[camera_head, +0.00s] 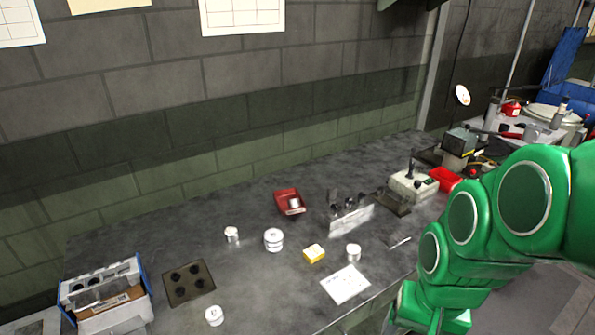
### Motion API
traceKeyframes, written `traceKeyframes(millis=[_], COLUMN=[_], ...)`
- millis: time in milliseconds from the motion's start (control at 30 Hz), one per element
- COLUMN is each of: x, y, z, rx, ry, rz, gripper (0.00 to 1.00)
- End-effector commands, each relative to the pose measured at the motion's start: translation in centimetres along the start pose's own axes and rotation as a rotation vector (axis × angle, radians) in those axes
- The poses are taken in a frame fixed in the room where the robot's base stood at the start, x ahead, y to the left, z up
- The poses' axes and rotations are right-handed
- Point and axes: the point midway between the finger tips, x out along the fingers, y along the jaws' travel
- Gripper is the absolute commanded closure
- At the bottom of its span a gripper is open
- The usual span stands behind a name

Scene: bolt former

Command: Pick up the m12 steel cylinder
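Several small pale, silver-white cylinders stand on the dark grey workbench (130,235). A larger one (273,240) is near the middle, with a smaller one (232,234) to its left. Another cylinder (353,251) stands right of a yellow block (314,253), and one (214,315) is at the front left. A pale piece (294,203) also shows in the red bin (287,195). Any size markings are too small to read, so I cannot tell which is the m12 steel cylinder. My green arm reaches in from the right; my gripper is not in view.
A blue-and-grey box (143,270) and a dark plate with holes (188,283) are at the left. A white sheet (345,284) lies near the front edge. A metal rack (351,218) and a pale control box (412,185) stand towards the right. A wall closes the back.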

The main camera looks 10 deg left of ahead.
Motion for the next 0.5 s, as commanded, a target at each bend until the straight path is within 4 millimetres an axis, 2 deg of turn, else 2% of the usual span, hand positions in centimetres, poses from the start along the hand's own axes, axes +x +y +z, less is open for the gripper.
traceKeyframes(millis=[33, 200, 500], x=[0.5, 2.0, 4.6], y=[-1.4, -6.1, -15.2], z=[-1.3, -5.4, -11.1], rx=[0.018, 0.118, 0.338], ry=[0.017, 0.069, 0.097], rz=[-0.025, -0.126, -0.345], gripper=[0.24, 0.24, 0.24])
